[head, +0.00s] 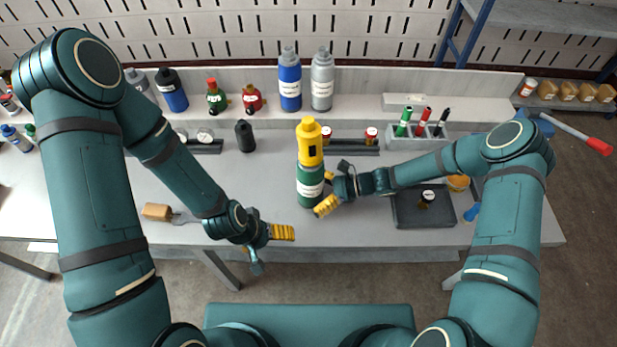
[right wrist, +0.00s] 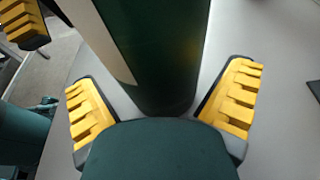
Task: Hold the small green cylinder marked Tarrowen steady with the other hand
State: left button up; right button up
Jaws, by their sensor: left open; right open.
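A green cylinder (head: 310,178) with a white label stands upright near the table's front, left of my right gripper. A yellow cylinder (head: 310,138) with a dark spot appears to stand on top of it. The label is too small to read. My right gripper (head: 326,191) is open, with its yellow-padded fingers around the green cylinder's lower part. In the right wrist view the green cylinder (right wrist: 160,55) is between the spread fingers (right wrist: 160,108), with gaps visible at both sides. My left gripper (head: 269,247) is open and empty at the table's front edge, left of the cylinder.
A wooden-handled tool (head: 158,212) lies at the front left. A black bottle (head: 245,136) stands behind. A dark tray (head: 412,210) lies right, and a marker holder (head: 400,142) stands behind it. Bottles line the back ledge (head: 360,117). The grey tabletop (head: 270,185) is clear left of the cylinder.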

jog(key=c, duration=0.8)
jog(key=shift+c, duration=0.2)
dwell(0.4)
